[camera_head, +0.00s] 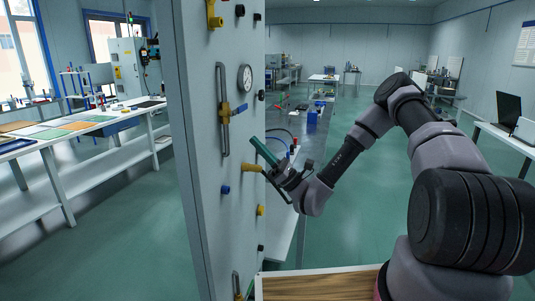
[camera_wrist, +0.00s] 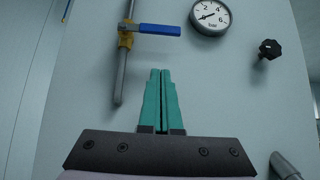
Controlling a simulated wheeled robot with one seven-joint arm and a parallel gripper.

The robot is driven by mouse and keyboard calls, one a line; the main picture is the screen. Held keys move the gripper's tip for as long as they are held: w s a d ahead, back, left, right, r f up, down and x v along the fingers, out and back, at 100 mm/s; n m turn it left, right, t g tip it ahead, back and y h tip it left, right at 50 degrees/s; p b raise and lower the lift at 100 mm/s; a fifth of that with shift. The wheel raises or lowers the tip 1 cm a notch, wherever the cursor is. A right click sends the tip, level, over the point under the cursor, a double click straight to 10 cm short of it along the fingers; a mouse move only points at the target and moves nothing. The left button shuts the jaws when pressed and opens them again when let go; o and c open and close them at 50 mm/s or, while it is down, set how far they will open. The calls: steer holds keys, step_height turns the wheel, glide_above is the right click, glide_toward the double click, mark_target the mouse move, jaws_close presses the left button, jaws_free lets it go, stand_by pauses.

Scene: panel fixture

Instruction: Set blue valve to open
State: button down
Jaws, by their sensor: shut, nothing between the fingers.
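The blue valve has a blue lever handle (camera_head: 239,109) on a yellow body, fitted to a vertical grey pipe (camera_head: 223,135) on the panel. In the wrist view the lever (camera_wrist: 160,30) points right from the pipe, lying crosswise to it. My gripper (camera_head: 256,143) has teal fingers and is in front of the panel, below and right of the lever in the head view. In the wrist view the fingertips (camera_wrist: 160,73) are together and empty, pointing toward the panel below the lever. They look apart from the lever.
A round pressure gauge (camera_head: 244,77) sits above and right of the valve. A black knob (camera_wrist: 269,49) is on the panel's right side. A yellow fitting (camera_head: 251,167) and a blue knob (camera_head: 225,190) are lower on the panel. A wooden-topped surface (camera_head: 318,285) is at the bottom.

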mark_target(240, 110)
step_height(240, 110, up, 7)
steer(key=a, duration=0.2)
steer(key=shift+w+a+f, duration=0.15)
steer(key=shift+w+a, duration=0.15)
steer(key=shift+w, duration=0.15)
